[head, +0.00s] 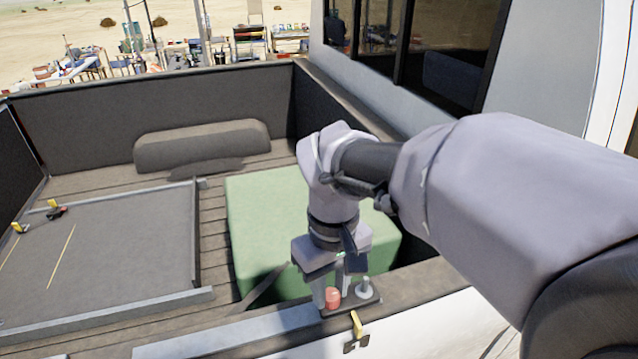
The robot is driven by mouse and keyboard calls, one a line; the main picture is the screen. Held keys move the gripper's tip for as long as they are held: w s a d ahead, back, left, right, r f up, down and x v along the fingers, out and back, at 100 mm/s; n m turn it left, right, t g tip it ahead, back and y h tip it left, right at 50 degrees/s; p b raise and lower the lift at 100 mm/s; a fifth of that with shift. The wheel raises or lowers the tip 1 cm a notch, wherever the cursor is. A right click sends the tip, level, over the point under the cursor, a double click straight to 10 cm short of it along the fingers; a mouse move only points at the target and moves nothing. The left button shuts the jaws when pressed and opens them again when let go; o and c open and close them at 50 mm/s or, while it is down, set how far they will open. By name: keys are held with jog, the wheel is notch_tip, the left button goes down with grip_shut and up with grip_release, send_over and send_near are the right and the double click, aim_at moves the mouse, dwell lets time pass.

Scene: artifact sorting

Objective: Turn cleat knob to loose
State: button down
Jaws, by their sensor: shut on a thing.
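A black cleat plate (350,304) sits on the truck bed's near side rail in the head view. A red knob (333,297) stands on its left part and a grey-white round post (365,289) on its right part. My gripper (332,296) points down over the plate with its fingers around the red knob, shut on it. The fingers hide part of the knob, and I cannot read its setting. A yellow tab (356,324) hangs on the rail's outer side below the plate.
A green box (265,220) stands in the bed behind my gripper, with a dark strap (268,287) near its front corner. A grey framed panel (120,240) lies at left. A dark wheel-arch hump (200,145) is at the back.

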aim_at(330, 294)
jog(key=c, duration=1.1)
grip_release()
jog(key=shift+r, duration=0.1)
notch_tip(330, 294, up, 17)
jog(key=p, duration=0.2)
jog(key=shift+r+p, duration=0.15)
jog(key=shift+p, duration=0.25)
